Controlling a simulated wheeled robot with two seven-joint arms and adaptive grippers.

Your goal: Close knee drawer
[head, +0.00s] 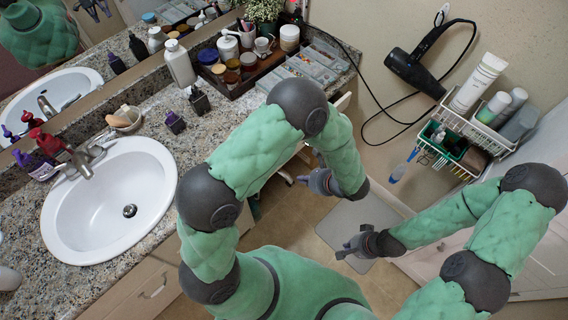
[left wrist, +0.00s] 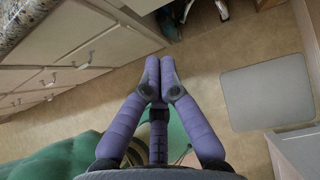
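The knee drawer's pale front (head: 343,102) seems to show only as a small piece under the counter edge, right of my left elbow. My left arm hides most of it, so I cannot tell how far it stands out. My left gripper (head: 302,180) is low beside the counter, over the floor, with nothing in it. In the left wrist view its purple fingers (left wrist: 160,62) meet at the tips. My right gripper (head: 343,249) is over the floor further right, empty, its fingers apart.
The granite counter (head: 218,130) carries a sink (head: 110,200), bottles and a tray of toiletries. Cabinet drawers (left wrist: 75,62) with handles line the left of the wrist view. A grey mat (left wrist: 265,92) lies on clear floor. A hair dryer (head: 415,72) hangs on the wall.

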